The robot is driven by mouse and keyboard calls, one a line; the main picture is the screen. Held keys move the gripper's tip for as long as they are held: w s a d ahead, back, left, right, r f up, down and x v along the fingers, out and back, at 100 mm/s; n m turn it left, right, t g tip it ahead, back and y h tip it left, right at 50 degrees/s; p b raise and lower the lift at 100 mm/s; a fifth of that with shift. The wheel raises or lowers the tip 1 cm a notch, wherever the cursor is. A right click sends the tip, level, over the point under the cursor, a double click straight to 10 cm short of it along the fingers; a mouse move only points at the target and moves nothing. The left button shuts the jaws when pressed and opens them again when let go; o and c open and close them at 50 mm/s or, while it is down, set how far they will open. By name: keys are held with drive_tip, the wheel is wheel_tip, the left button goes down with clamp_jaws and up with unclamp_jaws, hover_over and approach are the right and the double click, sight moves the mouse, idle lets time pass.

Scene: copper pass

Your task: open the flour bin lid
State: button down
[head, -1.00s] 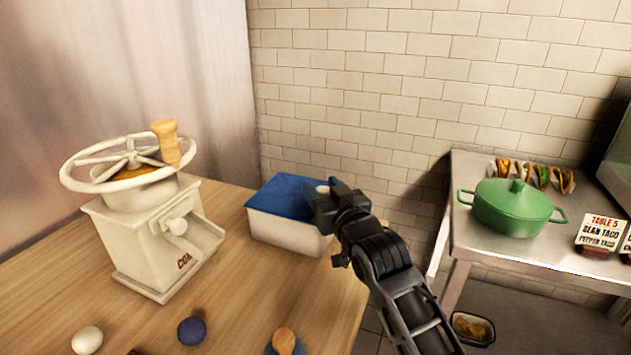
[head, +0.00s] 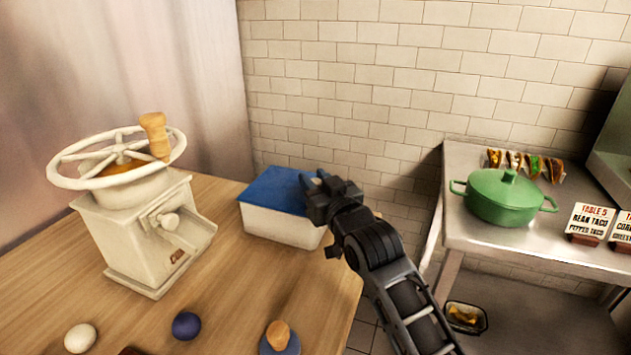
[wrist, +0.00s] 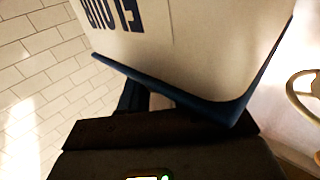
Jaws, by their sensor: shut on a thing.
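The flour bin (head: 281,226) is a white box with a flat blue lid (head: 272,188), standing on the wooden table near its back right edge. The lid looks down on the box. My gripper (head: 314,184) is at the right end of the lid and is shut on it; the fingers hide the exact spot they grip. In the wrist view the bin's white wall (wrist: 190,45) with dark blue lettering appears upside down, and the blue lid rim (wrist: 160,89) runs right by the fingers.
A cream grinder (head: 140,225) with a wheel and wooden handle stands left of the bin. A white ball (head: 80,338), a dark blue ball (head: 186,325) and a wooden-knobbed item (head: 279,337) lie in front. A green pot (head: 503,198) sits on the steel counter at right.

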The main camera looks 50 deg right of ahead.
drive_tip(key=shift+w+a+r+p, duration=0.15)
drive_tip(key=shift+r+p, duration=0.2)
drive_tip(key=shift+r, duration=0.3)
drive_tip(key=shift+w+r+p, duration=0.1)
drive_tip(key=shift+r+p, duration=0.2)
drive_tip(key=shift+r, duration=0.35)
drive_tip(key=c, duration=1.2)
unclamp_jaws()
drive_tip(key=shift+o, duration=1.4)
drive_tip(key=shift+f, duration=0.2)
drive_tip(key=shift+s+a+f, duration=0.1)
drive_tip(key=shift+s, duration=0.1)
drive_tip(key=b+v, duration=0.1)
drive_tip(key=v, duration=0.6)
drive_tip(key=shift+b, duration=0.35)
drive_tip(key=shift+s+a, duration=0.1)
